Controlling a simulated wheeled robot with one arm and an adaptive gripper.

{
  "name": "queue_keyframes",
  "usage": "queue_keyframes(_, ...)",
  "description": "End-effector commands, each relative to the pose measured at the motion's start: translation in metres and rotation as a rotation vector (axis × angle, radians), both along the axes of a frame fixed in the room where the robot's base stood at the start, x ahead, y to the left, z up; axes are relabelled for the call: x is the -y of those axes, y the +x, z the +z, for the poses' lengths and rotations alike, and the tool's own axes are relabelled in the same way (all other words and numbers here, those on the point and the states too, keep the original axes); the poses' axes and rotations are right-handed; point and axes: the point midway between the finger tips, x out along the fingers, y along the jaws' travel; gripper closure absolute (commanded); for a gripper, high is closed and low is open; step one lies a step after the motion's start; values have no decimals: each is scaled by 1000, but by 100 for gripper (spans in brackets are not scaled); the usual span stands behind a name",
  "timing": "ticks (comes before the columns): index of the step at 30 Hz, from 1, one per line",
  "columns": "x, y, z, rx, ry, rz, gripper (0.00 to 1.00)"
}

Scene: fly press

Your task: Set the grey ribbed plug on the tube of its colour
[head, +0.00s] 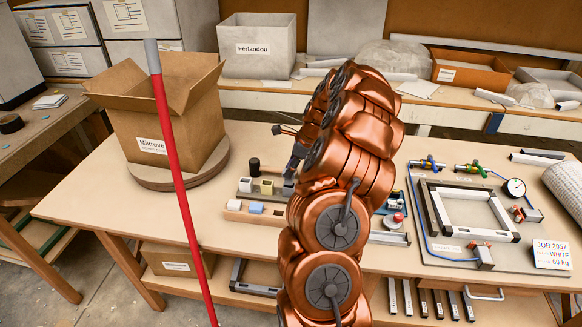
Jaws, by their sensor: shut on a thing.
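My gripper (293,160) shows only as a dark sliver beside my copper arm, low over the rack in the middle of the table. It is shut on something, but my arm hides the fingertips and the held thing. I cannot make out the grey ribbed plug. Left of my gripper stands a low grey rack (245,194) with a black upright piece (254,166), a whitish piece (245,185) and a cream piece (266,187). In front, a wooden tray (238,216) holds small whitish and light-blue pieces. I cannot tell which tube is grey.
A cardboard box (165,115) labelled Milltrove stands on a round board at the left. A red pole (172,160) with a grey top crosses the view in front of it. A frame fixture (472,214) with hoses and a gauge fills the right. The table's front left is clear.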

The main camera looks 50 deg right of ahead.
Motion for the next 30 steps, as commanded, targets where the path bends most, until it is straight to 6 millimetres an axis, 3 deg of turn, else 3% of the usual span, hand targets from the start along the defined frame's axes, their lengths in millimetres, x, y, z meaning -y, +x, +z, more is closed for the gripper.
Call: queue_keyframes(30, 0, 0, -6, 1, -1, 0, 93)
